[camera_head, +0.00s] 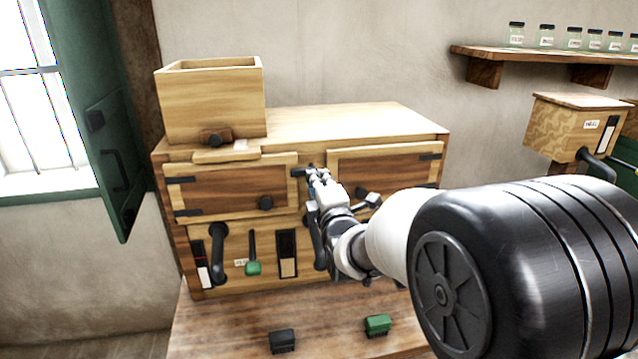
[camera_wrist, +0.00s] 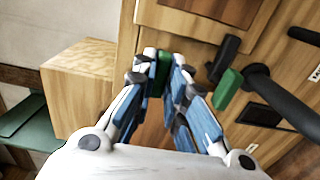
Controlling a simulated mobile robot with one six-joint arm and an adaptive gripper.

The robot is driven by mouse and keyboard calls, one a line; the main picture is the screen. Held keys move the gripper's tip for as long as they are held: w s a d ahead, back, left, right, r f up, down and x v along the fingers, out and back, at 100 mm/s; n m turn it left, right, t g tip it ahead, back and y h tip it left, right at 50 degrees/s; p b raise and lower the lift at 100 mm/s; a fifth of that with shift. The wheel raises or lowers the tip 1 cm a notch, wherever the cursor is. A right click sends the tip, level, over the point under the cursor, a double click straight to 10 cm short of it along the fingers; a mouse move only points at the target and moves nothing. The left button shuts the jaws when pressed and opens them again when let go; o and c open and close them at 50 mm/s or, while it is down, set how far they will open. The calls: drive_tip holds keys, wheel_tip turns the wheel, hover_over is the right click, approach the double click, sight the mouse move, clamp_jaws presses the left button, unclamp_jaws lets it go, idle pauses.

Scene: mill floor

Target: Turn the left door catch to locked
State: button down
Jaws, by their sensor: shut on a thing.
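A wooden cabinet (camera_head: 375,118) has a left door (camera_head: 230,188) and a right door (camera_head: 400,170). A small dark catch (camera_head: 299,173) is at the upper right edge of the left door, at my gripper's tips. My gripper (camera_head: 314,174) reaches in from the right, mostly covering the strip between the doors. In the wrist view its blue-padded fingers are shut on a narrow green piece (camera_wrist: 162,70), apparently the catch's grip. The fingers hide much of the catch, and I cannot tell its exact angle.
A black curved handle (camera_head: 217,252) and a green-tipped lever (camera_head: 253,267) are below the left door. Another black handle (camera_wrist: 285,100) and green piece (camera_wrist: 228,95) are close to my fingers. A dark block (camera_head: 282,340) and a green block (camera_head: 377,325) lie in front.

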drive_tip(key=shift+r, duration=0.1)
drive_tip(key=c, duration=1.6)
unclamp_jaws()
drive_tip(key=v, duration=1.2)
drive_tip(key=shift+d, duration=0.1)
